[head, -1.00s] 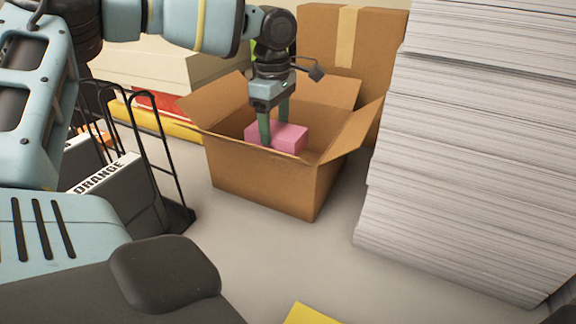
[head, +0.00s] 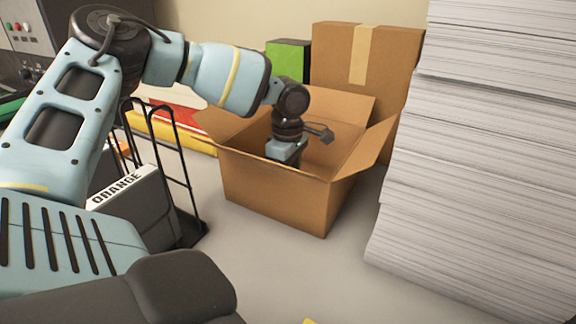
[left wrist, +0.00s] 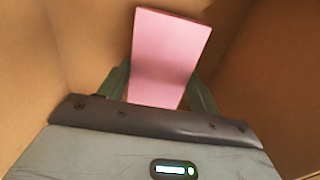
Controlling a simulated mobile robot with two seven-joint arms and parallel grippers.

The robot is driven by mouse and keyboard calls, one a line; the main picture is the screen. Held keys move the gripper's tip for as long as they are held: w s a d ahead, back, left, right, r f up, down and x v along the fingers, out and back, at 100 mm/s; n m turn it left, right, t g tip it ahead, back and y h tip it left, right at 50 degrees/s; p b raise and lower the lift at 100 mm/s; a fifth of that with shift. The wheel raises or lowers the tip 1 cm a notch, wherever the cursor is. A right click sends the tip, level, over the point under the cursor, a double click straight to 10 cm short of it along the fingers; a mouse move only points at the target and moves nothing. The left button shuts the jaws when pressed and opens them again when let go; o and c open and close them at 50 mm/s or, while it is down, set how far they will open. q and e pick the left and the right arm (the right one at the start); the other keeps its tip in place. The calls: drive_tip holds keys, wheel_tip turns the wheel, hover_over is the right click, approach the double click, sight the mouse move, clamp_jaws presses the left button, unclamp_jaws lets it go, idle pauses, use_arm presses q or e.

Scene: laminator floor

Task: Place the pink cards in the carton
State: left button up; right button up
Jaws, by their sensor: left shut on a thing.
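The open carton (head: 272,196) stands on the grey surface with its flaps spread. My left gripper reaches down inside it, so its fingers are hidden behind the front wall in the head view. In the left wrist view my left gripper (left wrist: 158,95) is shut on the pink cards (left wrist: 170,50), a block held between the two fingers with brown carton walls around it. The pink cards are hidden in the head view. I cannot tell whether they touch the carton floor. My right gripper is not in view.
A tall stack of white paper (head: 480,150) stands close to the right of the carton. A taped box (head: 340,62) and a green box (head: 287,60) are behind it.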

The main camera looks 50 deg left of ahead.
use_arm(q)
drive_tip(key=shift+f, duration=0.2)
drive_tip(key=o, duration=1.3)
drive_tip(key=shift+c, duration=0.2)
wheel_tip(320, 180, up, 12)
drive_tip(key=shift+r, duration=0.15)
